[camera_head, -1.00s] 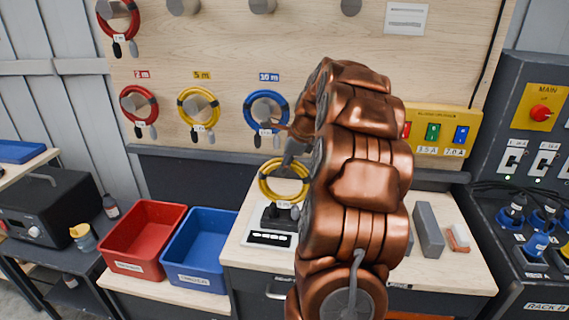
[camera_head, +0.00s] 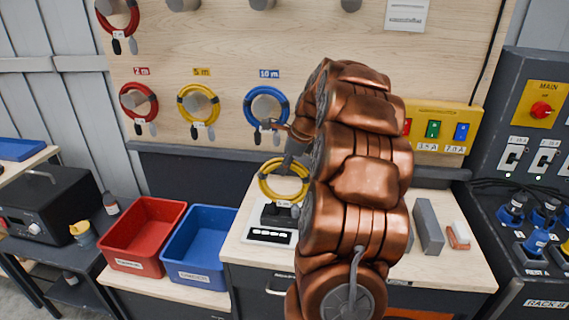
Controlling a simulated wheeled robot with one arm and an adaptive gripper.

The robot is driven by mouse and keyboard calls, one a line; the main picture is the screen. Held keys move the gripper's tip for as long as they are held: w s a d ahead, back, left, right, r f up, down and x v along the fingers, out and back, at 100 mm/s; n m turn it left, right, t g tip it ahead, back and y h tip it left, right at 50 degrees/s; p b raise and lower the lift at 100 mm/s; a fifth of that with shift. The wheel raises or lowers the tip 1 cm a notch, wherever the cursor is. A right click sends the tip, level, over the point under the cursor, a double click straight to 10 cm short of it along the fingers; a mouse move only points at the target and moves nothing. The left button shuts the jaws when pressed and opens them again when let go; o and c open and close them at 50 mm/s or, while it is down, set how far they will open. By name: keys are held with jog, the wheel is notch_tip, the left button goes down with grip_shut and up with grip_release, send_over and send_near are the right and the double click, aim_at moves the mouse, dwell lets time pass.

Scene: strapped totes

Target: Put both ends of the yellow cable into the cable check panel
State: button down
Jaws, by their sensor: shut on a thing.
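My gripper (camera_head: 291,158) is mostly hidden behind my copper arm. It is shut on a coiled yellow cable (camera_head: 264,187), which hangs over the workbench with a white tag at its lower edge. Just below the coil is a white panel (camera_head: 286,239) with a black block (camera_head: 273,215) and a dark strip, which looks like the cable check panel. The coil's lower part overlaps the block in the picture; I cannot tell whether they touch. The cable ends are not clearly visible. Another yellow coil (camera_head: 182,104) hangs on the board under the 5 m label.
A red coil (camera_head: 124,101) and a blue coil (camera_head: 249,106) hang beside it. A red bin (camera_head: 140,262) and a blue bin (camera_head: 200,270) stand left of the panel. A grey block (camera_head: 428,226) lies right of my arm. A rack (camera_head: 515,75) with switches stands at far right.

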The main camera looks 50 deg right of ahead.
jog(key=shift+f, duration=0.55)
dwell(0.6)
jog(key=c, duration=0.7)
grip_release()
jog(key=shift+c, duration=0.2)
jog(key=shift+f, duration=0.1)
jog(key=a+v, duration=0.1)
jog(key=v, duration=1.1)
jog(key=s+a+f+n+g+y, duration=0.1)
jog(key=s+a+f+n+g, duration=0.1)
jog(key=a+n, duration=0.8)
jog(key=s+a+f+n+g, duration=0.2)
jog(key=s+a+f+n, duration=0.15)
jog(key=a, duration=1.25)
jog(key=s+a+f+n+g+h, duration=0.1)
jog(key=s+a+f+n, duration=0.3)
jog(key=s+n, duration=0.3)
jog(key=s+a+f+n+g, duration=0.1)
jog(key=s+a+f+n, duration=0.3)
jog(key=s+a+n, duration=0.3)
jog(key=s+n, duration=0.1)
jog(key=s, duration=0.4)
jog(key=shift+s+f+g+h, duration=0.35)
jog(key=shift+g+h, duration=0.05)
